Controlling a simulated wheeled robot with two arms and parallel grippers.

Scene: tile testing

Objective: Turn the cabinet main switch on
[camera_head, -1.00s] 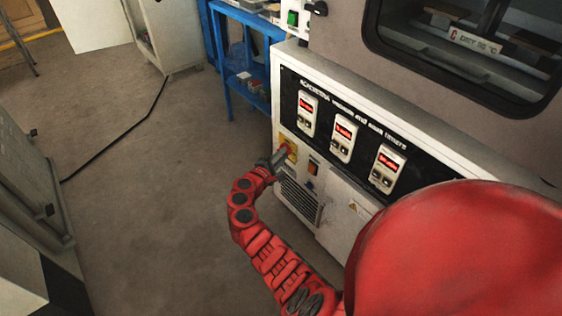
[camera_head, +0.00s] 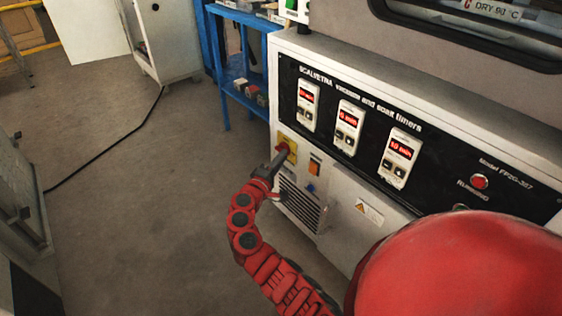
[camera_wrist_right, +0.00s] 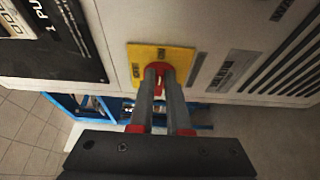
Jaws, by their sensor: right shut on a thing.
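The main switch is a red knob on a yellow plate (camera_head: 287,146) at the left end of the white cabinet's front (camera_head: 300,195). My right gripper (camera_head: 282,157) reaches it from the lower left, its fingertips at the knob. In the right wrist view the yellow plate (camera_wrist_right: 180,55) faces me, and the two grey fingers (camera_wrist_right: 160,72) are closed on the red knob (camera_wrist_right: 160,66). The fingertips hide much of the knob, so its exact setting is unclear. My left gripper is in neither view.
An orange rocker switch (camera_head: 314,168) and a vent grille (camera_head: 298,204) sit close to the gripper. Timers with lit red displays (camera_head: 349,118) and a red lamp (camera_head: 479,181) are farther right. A blue shelf (camera_head: 240,75) stands behind; a black cable (camera_head: 110,145) lies on open floor.

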